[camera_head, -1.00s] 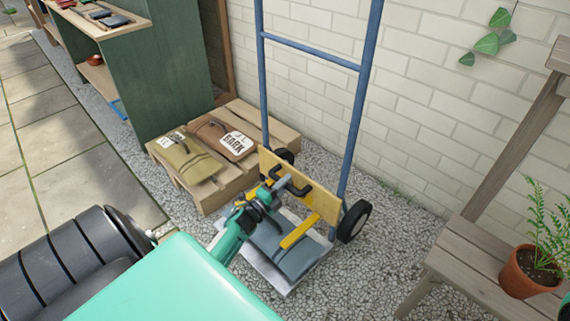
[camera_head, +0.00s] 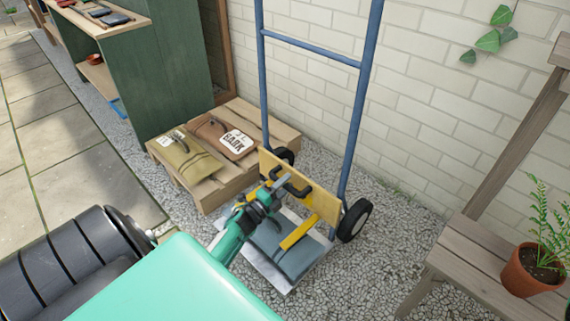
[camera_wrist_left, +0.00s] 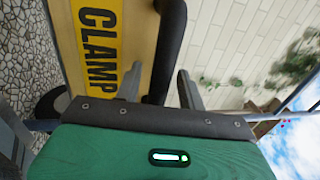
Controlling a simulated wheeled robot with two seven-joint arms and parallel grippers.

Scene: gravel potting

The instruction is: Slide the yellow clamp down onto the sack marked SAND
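The yellow clamp (camera_head: 307,190) is a flat plate across the lower blue frame of a hand truck, with a black bar handle (camera_head: 294,185). It reads CLAMP in the left wrist view (camera_wrist_left: 98,45). A blue-grey sack (camera_head: 290,250) lies below it on the truck's pale toe plate (camera_head: 262,268); no SAND marking is visible. My left gripper (camera_head: 273,188) is at the handle. In the left wrist view, its fingers (camera_wrist_left: 158,88) flank the black handle (camera_wrist_left: 168,45); whether both touch it is unclear. My right gripper is not in view.
A pallet (camera_head: 212,202) with an olive sack (camera_head: 185,158) and a brown BARK sack (camera_head: 222,136) stands left of the truck. A brick wall (camera_head: 435,110) is behind. A wooden bench (camera_head: 470,255) with a potted fern (camera_head: 530,270) is at right.

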